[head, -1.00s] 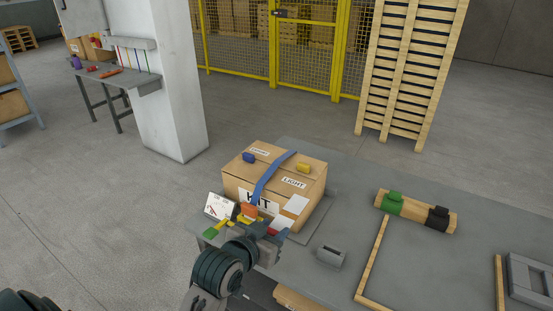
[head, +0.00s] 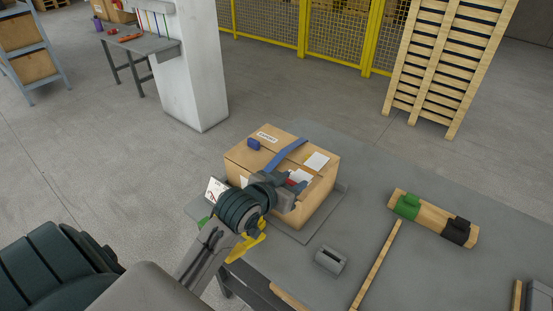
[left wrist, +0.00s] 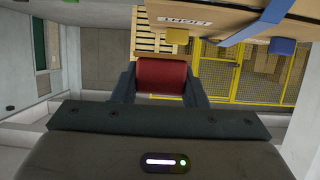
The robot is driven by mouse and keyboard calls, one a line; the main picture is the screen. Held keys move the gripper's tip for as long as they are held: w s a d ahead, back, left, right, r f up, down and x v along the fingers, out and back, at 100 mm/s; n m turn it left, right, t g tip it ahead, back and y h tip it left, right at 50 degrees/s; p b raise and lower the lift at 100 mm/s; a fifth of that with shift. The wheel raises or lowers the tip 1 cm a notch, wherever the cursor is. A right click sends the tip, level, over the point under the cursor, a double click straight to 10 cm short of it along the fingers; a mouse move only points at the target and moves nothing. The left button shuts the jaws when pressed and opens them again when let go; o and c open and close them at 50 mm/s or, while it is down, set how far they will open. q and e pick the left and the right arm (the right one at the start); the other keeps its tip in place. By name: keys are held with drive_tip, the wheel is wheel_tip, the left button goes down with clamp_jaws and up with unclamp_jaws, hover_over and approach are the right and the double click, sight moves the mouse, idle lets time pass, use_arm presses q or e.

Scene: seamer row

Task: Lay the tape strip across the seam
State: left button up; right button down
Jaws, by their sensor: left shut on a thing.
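A cardboard box (head: 243,164) stands on a grey base plate on the table. A blue tape strip (head: 287,152) lies slantwise over its top; its near end is hidden behind my gripper. The strip also shows in the left wrist view (left wrist: 257,22). My left gripper (head: 295,181) is at the near top edge of the box, shut on a red piece (left wrist: 161,76) that shows between its fingers. Whether the red piece joins the strip I cannot tell. A blue block (head: 254,144) sits on the box top. A yellow block (left wrist: 177,36) shows in the left wrist view. My right gripper is out of view.
A wooden holder with a green piece (head: 407,206) and a black piece (head: 456,231) lies further right. A wooden strip (head: 376,264) lies on the table. A white sign (head: 216,189) stands left.

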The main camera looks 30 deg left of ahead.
use_arm(q)
drive_tip(key=w+a+p, duration=0.1)
drive_tip(key=w+a, duration=0.1)
drive_tip(key=a, duration=0.1)
drive_tip(key=w+a+p, duration=0.1)
drive_tip(key=w+a, duration=0.2)
drive_tip(key=w+a+f+p, duration=0.1)
drive_tip(key=w+a, duration=0.1)
drive_tip(key=a, duration=0.1)
drive_tip(key=shift+w+a+f, duration=0.1)
drive_tip(key=shift+w+a, duration=0.1)
drive_tip(key=shift+a, duration=0.1)
drive_tip(key=shift+w+a+f, duration=0.1)
wheel_tip(320, 180, down, 3)
drive_tip(key=shift+p, duration=0.55)
drive_tip(key=shift+f, duration=0.25)
drive_tip(key=o, duration=0.9)
drive_tip(key=shift+f, duration=0.1)
drive_tip(key=shift+o, duration=0.2)
